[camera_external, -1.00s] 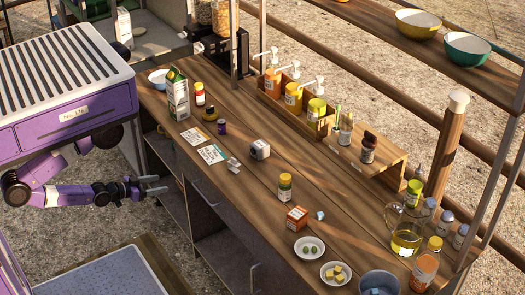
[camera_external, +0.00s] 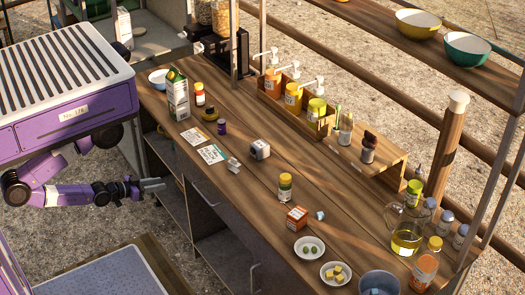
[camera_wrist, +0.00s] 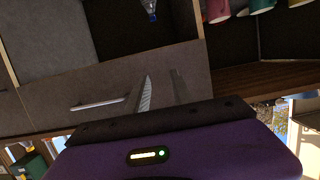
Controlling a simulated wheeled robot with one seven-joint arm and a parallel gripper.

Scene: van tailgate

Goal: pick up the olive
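Two small green olives (camera_external: 306,250) lie on a small white plate (camera_external: 300,245) at the front edge of the counter, in the lower middle of the external view. My gripper (camera_external: 160,184) is at the left, off the counter's front side and below its top, well apart from the olives. In the wrist view, my gripper's two fingers (camera_wrist: 162,90) stand apart with nothing between them, in front of a grey cabinet front. The olives do not show in the wrist view.
An oil jug (camera_external: 406,238) is farther right. The cabinet front has a bar handle (camera_wrist: 97,104).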

